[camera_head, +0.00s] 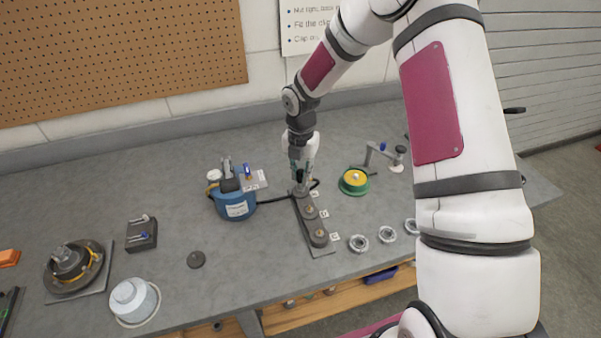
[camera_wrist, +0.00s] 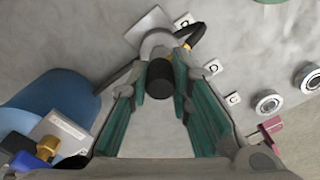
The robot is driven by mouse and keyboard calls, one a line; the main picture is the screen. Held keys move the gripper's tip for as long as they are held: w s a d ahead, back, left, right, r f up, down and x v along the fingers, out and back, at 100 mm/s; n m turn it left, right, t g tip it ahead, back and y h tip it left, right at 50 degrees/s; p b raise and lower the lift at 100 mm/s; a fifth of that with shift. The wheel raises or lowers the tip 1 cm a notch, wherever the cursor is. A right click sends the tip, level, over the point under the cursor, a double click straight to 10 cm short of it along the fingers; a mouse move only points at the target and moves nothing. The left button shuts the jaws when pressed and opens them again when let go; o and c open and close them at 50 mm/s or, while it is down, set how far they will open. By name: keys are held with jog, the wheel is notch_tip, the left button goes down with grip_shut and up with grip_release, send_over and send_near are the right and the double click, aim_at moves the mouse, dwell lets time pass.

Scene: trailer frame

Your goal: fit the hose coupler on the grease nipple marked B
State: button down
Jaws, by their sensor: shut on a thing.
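My gripper (camera_head: 300,185) reaches down over the far end of a dark bar (camera_head: 318,245) on the bench. In the wrist view, its green-padded fingers (camera_wrist: 160,85) are shut on the black hose coupler (camera_wrist: 160,78). The black hose (camera_wrist: 190,38) bends away beside it. The bar carries nipples in a row: the middle one (camera_head: 310,211) and the near one (camera_head: 319,237) show clear of the gripper. The far position is hidden under my gripper, so I cannot tell whether the coupler touches a nipple there.
A blue grease pot (camera_head: 237,207) stands left of the bar, with the hose running from it. A green and yellow round part (camera_head: 354,181) sits to the right. Several metal rings (camera_head: 387,234) lie at the near right. Bench space left of the pot is partly clear.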

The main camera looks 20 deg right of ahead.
jog(key=shift+f, duration=0.2)
dwell(0.5)
jog(key=c, duration=1.4)
grip_release()
jog(key=shift+o, duration=0.4)
jog(key=o, duration=0.3)
jog(key=shift+o, duration=0.2)
jog(key=shift+r, duration=0.1)
jog(key=shift+r+p, duration=0.65)
jog(key=shift+r, duration=2.8)
